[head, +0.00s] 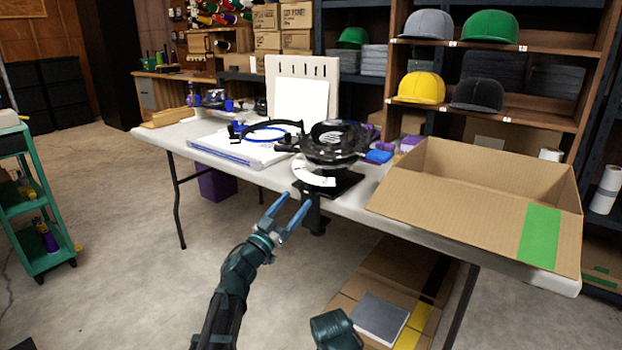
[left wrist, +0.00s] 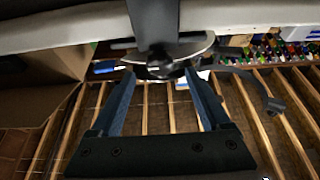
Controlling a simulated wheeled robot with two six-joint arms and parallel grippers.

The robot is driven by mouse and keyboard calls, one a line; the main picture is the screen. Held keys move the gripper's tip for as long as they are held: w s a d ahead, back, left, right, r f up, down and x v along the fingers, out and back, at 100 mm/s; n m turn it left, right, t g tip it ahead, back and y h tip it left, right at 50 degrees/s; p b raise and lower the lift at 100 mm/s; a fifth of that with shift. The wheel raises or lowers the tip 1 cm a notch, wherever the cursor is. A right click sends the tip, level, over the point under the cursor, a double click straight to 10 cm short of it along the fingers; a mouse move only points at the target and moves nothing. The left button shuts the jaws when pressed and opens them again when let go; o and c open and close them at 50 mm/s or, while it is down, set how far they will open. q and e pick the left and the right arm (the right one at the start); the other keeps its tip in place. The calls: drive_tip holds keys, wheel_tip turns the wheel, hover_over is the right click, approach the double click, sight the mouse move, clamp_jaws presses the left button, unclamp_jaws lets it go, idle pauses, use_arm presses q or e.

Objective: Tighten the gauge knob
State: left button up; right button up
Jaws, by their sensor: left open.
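A black fixture (head: 332,182) with a white curved scale (head: 313,174) stands at the front edge of the white table (head: 225,160). A dark part that looks like the gauge knob (head: 315,216) hangs below the table edge under it. My left gripper (head: 296,200) is open and empty, its two blue fingers pointing up toward the fixture, just left of this part. In the left wrist view, a dark round piece (left wrist: 160,66) shows beyond and between the open fingertips (left wrist: 159,76), below a dark upright bar. I see no contact.
An open cardboard box (head: 480,195) fills the table's right end. Cartons with a grey pad (head: 379,318) lie under the table. The floor in front is clear at left.

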sight(311, 183)
use_arm(q)
drive_tip(key=p+x, duration=0.2)
drive_tip(key=x, duration=0.7)
drive_tip(key=shift+p, duration=0.4)
